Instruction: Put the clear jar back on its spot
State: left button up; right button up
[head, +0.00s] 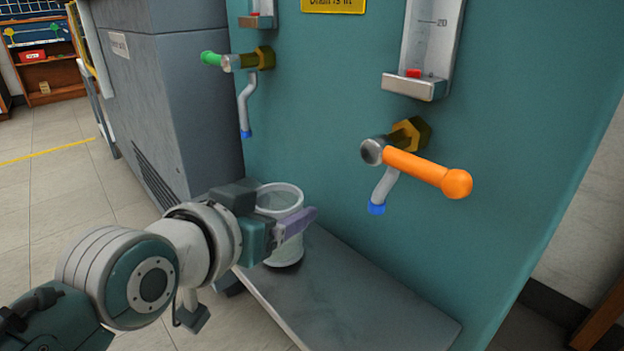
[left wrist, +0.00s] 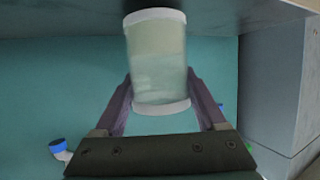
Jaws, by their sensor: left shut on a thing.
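The clear jar (head: 285,252) is a see-through cylinder with a pale rim, upright over the left end of the grey shelf (head: 345,300). I cannot tell whether its base touches the shelf. My left gripper (head: 284,222) comes in from the left and is shut around the jar's side. In the left wrist view the jar (left wrist: 157,65) is between the two purple fingers (left wrist: 160,98), with a cloudy, pale green look inside. No marked spot for the jar shows clearly. My right gripper is not in view.
A teal panel (head: 320,130) rises behind the shelf. It bears an orange-handled valve (head: 428,172) and a green-handled valve (head: 235,61), each with a blue-tipped spout below. A grey cabinet (head: 175,90) stands at the left. The shelf's right part is bare.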

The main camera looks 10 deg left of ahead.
pick_arm(q)
jog(key=shift+f, duration=0.4)
dwell(0.7)
jog(key=o, duration=1.5)
jog(key=shift+s+r, duration=0.2)
jog(key=shift+s, duration=0.05)
jog(key=p+v, duration=0.6)
jog(key=v, duration=0.3)
jog(key=s+a+r+g+y+p, duration=0.2)
jog(key=s+r+p, duration=0.5)
jog(key=r+p, duration=1.1)
jog(key=s+a+r+g+p, duration=0.2)
jog(key=s+r+g+p, duration=0.3)
jog(key=r+p, duration=1.4)
jog(key=s+a+r+g+y+p, duration=0.1)
jog(key=s+r+g+p, duration=0.2)
jog(key=s+r+p, duration=1)
jog(key=w+r+p, duration=0.2)
jog(key=r+p, duration=1.8)
jog(key=w+r+p, duration=0.3)
jog(key=r+p, duration=1.6)
jog(key=p, duration=0.1)
jog(key=shift+r+n+t, duration=0.3)
jog(key=shift+r+n, duration=0.1)
